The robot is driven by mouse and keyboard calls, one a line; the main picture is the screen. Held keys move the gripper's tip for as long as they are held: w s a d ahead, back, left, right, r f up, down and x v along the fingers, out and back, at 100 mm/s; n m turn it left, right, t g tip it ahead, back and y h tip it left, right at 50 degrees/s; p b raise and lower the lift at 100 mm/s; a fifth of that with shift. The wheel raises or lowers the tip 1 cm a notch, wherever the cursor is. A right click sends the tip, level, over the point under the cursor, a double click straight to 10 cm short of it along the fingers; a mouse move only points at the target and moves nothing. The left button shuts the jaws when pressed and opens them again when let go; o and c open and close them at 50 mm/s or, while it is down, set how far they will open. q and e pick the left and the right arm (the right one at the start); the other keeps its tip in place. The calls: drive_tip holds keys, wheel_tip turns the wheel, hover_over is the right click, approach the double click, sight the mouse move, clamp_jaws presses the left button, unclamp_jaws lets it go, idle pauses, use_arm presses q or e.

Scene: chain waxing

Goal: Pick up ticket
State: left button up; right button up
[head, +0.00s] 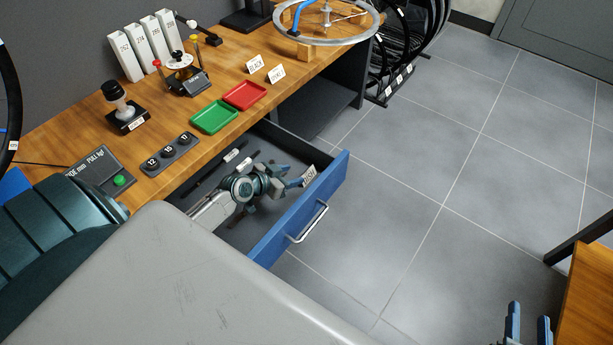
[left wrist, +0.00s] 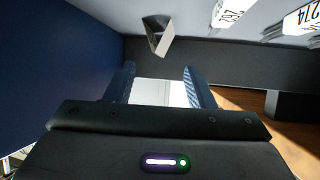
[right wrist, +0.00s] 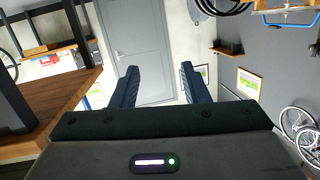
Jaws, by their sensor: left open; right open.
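A small white card (head: 308,175) with dark lettering, likely the ticket, stands in the open drawer near its blue front. My left gripper (head: 288,181) is over the drawer, open, with its fingertips close to the card. In the left wrist view, a folded, tent-shaped card (left wrist: 157,36) is ahead of the open fingers (left wrist: 158,85), apart from them. A pale surface shows between those fingers; I cannot tell what it is. My right gripper (head: 528,325) is open and empty above the floor at the lower right; it also shows in the right wrist view (right wrist: 158,82).
The drawer (head: 334,192) is pulled out from under the wooden bench (head: 190,128) and holds dark tools. A green tray (head: 213,117) and red tray (head: 244,96) sit on the bench above it. Another table (head: 590,300) stands at the lower right. Open floor lies right of the drawer.

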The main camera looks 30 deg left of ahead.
sight(306, 174)
use_arm(q)
drive_tip(key=x, duration=0.3)
drive_tip(key=b+x, duration=0.1)
drive_tip(key=x, duration=0.3)
drive_tip(key=shift+w+a+f, duration=0.1)
drive_tip(key=shift+w+f, duration=0.05)
drive_tip(key=shift+w, duration=0.2)
drive_tip(key=c, duration=1.1)
use_arm(e)
wheel_tip(306, 174, up, 8)
drive_tip(key=w+t, duration=0.2)
drive_tip(key=t, duration=0.3)
drive_tip(key=shift+d, duration=0.35)
use_arm(q)
clamp_jaws()
use_arm(e)
drive_tip(key=shift+r, duration=0.1)
